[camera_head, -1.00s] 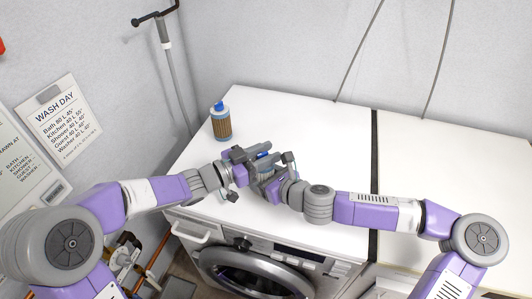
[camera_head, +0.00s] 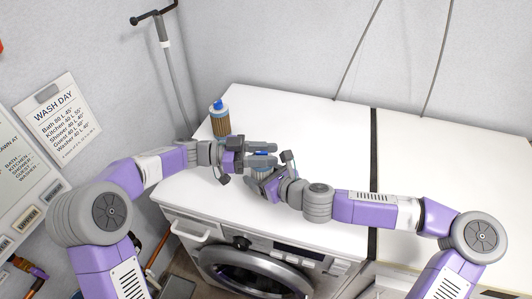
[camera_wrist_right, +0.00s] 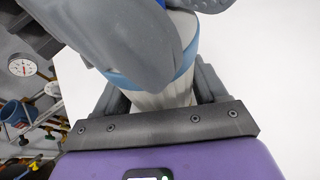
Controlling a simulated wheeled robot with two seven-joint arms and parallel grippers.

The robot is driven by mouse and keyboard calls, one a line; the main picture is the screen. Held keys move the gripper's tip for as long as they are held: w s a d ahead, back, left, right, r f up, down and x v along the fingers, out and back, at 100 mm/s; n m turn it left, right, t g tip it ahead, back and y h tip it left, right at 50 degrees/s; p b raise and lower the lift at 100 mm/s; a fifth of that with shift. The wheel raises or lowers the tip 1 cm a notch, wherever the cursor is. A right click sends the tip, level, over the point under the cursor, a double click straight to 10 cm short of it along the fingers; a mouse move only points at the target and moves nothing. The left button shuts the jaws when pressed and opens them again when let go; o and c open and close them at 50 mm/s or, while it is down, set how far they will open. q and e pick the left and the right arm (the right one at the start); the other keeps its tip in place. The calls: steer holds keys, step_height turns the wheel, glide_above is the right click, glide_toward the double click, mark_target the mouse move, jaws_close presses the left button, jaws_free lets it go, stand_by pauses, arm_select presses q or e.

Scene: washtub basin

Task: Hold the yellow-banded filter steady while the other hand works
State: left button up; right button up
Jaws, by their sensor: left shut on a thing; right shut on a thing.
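A cream, pleated filter with blue bands (camera_wrist_right: 163,98) is between the jaws of my right gripper (camera_wrist_right: 160,88) in the right wrist view. My left gripper (camera_head: 266,153) is shut on the upper part of this filter, and its grey fingers cover much of it in the wrist view. My right gripper is shut on the filter's lower part. I see no yellow band on it; much of it is hidden.
A second filter (camera_head: 220,121), with a brown body and blue top, stands upright at the back left of the white washer top (camera_head: 310,125), close behind my left gripper. The back and right of the top are clear. The washer door (camera_head: 255,272) is below the front edge.

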arm_select(q)
steer(key=shift+r, duration=0.1)
steer(key=o, duration=0.9)
steer(key=shift+a, duration=0.1)
steer(key=a, duration=1.2)
steer(key=shift+w, duration=0.25)
steer(key=shift+d, duration=0.1)
arm_select(e)
steer(key=o, duration=1.4)
